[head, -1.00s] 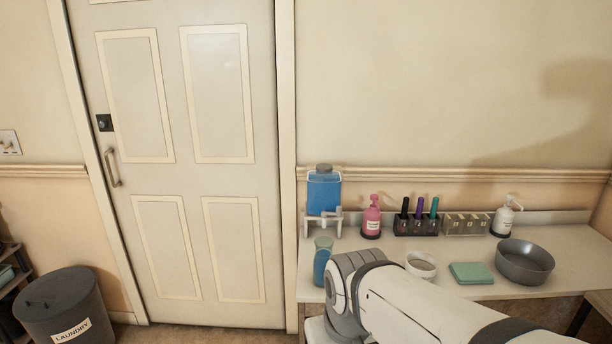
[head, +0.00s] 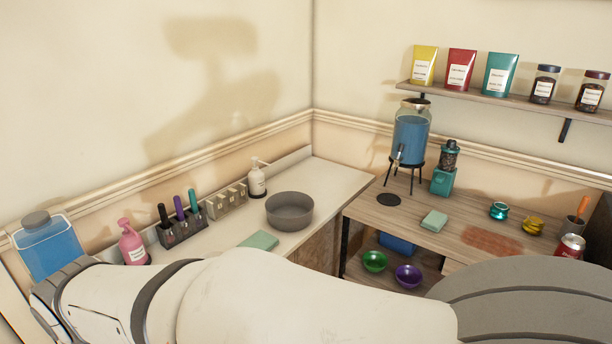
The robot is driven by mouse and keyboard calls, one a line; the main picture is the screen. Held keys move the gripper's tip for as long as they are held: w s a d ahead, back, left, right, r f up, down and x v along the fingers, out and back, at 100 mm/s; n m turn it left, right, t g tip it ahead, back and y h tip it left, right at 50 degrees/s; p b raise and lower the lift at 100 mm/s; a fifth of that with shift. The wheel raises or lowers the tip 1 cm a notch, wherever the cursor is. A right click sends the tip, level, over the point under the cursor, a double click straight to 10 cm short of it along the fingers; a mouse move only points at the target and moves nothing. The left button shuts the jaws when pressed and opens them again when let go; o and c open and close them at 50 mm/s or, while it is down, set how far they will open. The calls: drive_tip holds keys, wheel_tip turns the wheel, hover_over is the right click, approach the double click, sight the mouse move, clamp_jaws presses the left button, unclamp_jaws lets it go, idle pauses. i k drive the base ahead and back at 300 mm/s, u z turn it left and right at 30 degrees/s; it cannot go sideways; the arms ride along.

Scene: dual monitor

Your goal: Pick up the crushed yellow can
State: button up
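The crushed yellow can (head: 532,226) is small and squat. It rests on the wooden table (head: 455,238) at the right of the head view, toward the back. A crushed teal can (head: 499,210) lies to its left. An upright red can (head: 570,246) stands to its right and nearer to me. My white arm crosses the bottom of the view, but my gripper is out of view, so what it holds cannot be seen.
A cup (head: 574,227) with an orange-handled tool, a green sponge (head: 434,221) and a drink dispenser (head: 411,137) stand on the table. A shelf (head: 510,95) hangs above. A white counter (head: 335,187) with a grey bowl (head: 289,211) stands left. My arm hides the foreground.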

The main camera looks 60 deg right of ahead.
sight(534, 224)
drive_tip(key=z, duration=3.7)
drive_tip(key=i, duration=1.7)
drive_tip(key=z, duration=0.05)
